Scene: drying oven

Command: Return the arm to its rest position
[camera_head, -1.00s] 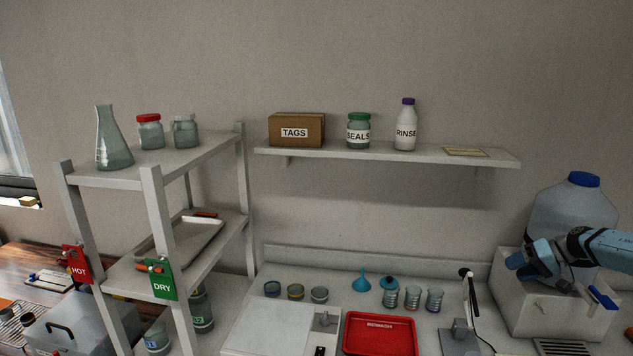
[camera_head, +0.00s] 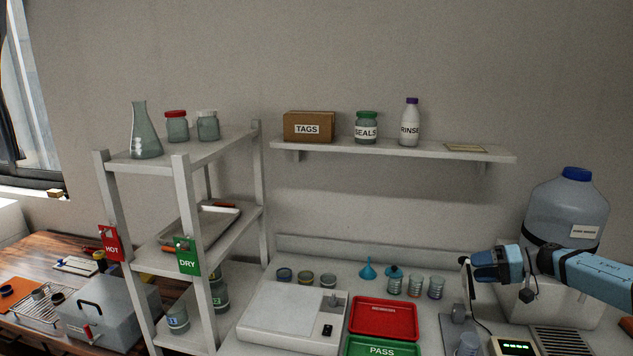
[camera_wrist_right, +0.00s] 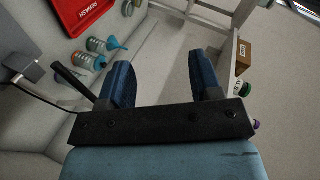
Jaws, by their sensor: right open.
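My right arm comes in from the right edge in the head view, in front of a large clear carboy. My right gripper (camera_head: 470,270) is above the right part of the bench, beside a slim stand. In the right wrist view the right gripper (camera_wrist_right: 160,82) shows two blue fingers spread apart with nothing between them. The gripper is apart from the jars and the red tray. My left gripper is not in view.
The blue-capped carboy (camera_head: 567,207) stands behind my right arm. Nearby are a red tray (camera_head: 357,331), a green PASS tray (camera_head: 383,347) and small jars (camera_head: 415,287). A wall shelf (camera_head: 390,150) holds bottles. A grey rack (camera_head: 190,166) stands left.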

